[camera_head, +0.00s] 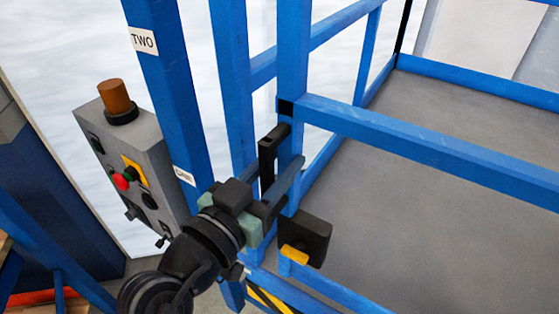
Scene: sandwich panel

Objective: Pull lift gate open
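The lift gate (430,146) is a blue barred frame whose horizontal rail runs right from a blue upright post. A black vertical handle (268,160) sits on the post's left side. My gripper (276,188) reaches up from the bottom centre, with its fingers at the lower end of the handle. The fingers overlap the handle and post in this view. I cannot tell whether they touch the handle, or whether they are open or shut. The gripper's own body and wrist hide part of the lower post.
A grey control box (128,160) with an orange beacon, red and green buttons stands left. A blue column (165,85) labelled TWO is beside it. A black block (306,236) with a yellow part is right of my gripper. Bare grey platform floor (410,235) lies behind the gate.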

